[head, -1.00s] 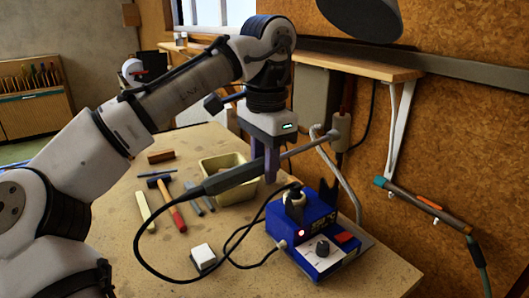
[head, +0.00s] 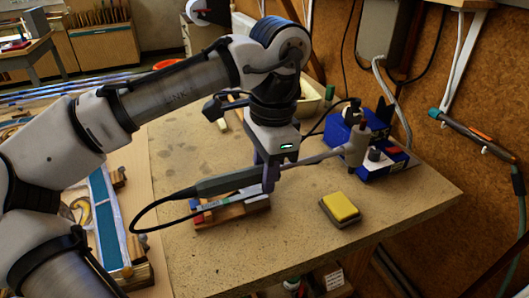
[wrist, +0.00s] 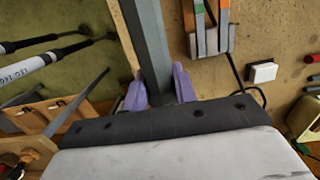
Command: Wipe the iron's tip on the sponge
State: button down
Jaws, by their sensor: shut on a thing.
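My gripper (head: 269,178) is shut on the soldering iron (head: 225,184) and holds it in the air above the bench. The iron's dark grey handle slants from lower left to upper right, with a paler shaft (head: 318,158) beyond the fingers. A thick grey crosswise end piece (head: 356,146) sits at its right end, in front of the blue station in the picture. The yellow sponge (head: 341,206) lies in a dark tray, below and right of my gripper, apart from the iron. In the wrist view the grey handle (wrist: 150,45) runs between the purple fingers (wrist: 160,88); no sponge shows there.
The blue station (head: 372,160) stands at the bench's right rear near the cork wall. A wooden rack of tools (head: 230,212) lies below the iron. A leaded panel (head: 103,215) is at left. Bare bench (head: 290,240) surrounds the sponge.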

jog(key=shift+s+a+f, duration=0.25)
jog(key=shift+s+f, duration=0.05)
jog(key=shift+s, duration=0.15)
jog(key=shift+s+a+f, duration=0.25)
jog(key=shift+s, duration=0.15)
notch_tip(320, 180, down, 6)
jog(key=b, duration=0.6)
jog(key=shift+r, duration=0.2)
jog(key=shift+p, duration=0.35)
jog(key=shift+f, duration=0.55)
dwell(1.7)
jog(key=shift+a, duration=0.2)
